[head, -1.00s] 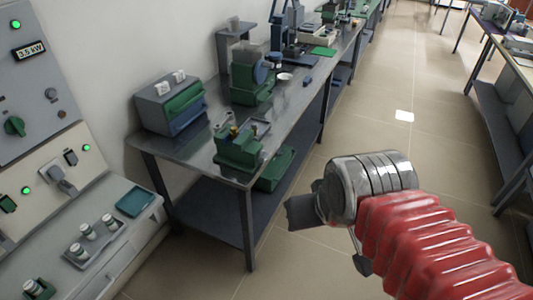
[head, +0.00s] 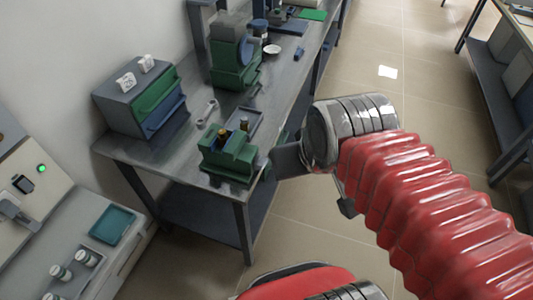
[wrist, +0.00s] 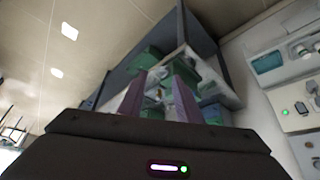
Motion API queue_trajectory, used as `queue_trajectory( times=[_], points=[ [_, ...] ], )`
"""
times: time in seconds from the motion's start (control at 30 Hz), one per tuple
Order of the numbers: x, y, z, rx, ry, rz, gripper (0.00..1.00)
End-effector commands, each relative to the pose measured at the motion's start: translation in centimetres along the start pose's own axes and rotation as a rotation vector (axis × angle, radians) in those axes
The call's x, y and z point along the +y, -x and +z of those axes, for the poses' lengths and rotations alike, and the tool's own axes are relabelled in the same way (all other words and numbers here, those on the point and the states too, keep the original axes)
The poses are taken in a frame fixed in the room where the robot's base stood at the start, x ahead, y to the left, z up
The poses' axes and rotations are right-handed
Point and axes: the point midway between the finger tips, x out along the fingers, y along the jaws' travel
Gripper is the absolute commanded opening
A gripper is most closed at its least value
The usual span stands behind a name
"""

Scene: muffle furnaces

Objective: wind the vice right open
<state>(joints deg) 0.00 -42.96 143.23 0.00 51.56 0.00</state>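The vice (head: 228,156) is a green block-shaped body with small brass-coloured parts on top. It stands near the front corner of the grey metal bench (head: 180,158) in the head view. Its handle and jaw gap are too small to make out. My gripper (wrist: 161,68) shows two fingers spread apart in the wrist view, with nothing held between them. In the head view my wrist is right of the vice, off the bench's edge, and apart from it. Green shapes lie beyond the fingers in the wrist view; I cannot tell which is the vice.
A grey box with green and blue fronts (head: 140,98) stands left of the vice. A green machine (head: 235,65) stands behind it. A spanner-like tool (head: 207,112) lies between. A control panel and teal tray (head: 112,225) are at lower left. Open floor (head: 350,85) is on the right.

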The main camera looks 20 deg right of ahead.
Motion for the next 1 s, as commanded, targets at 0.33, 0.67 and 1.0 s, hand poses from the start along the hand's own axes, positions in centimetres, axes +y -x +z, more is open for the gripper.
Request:
queue_trajectory(
  times=[0.33,0.67,1.0],
  points=[
    [0.0,0.0,0.0,0.000,0.000,0.000,0.31],
    [0.1,-0.6,0.2,-0.037,-0.039,-0.009,0.48],
    [0.5,-4.6,2.2,-0.284,-0.323,-0.079,0.72]
  ],
)
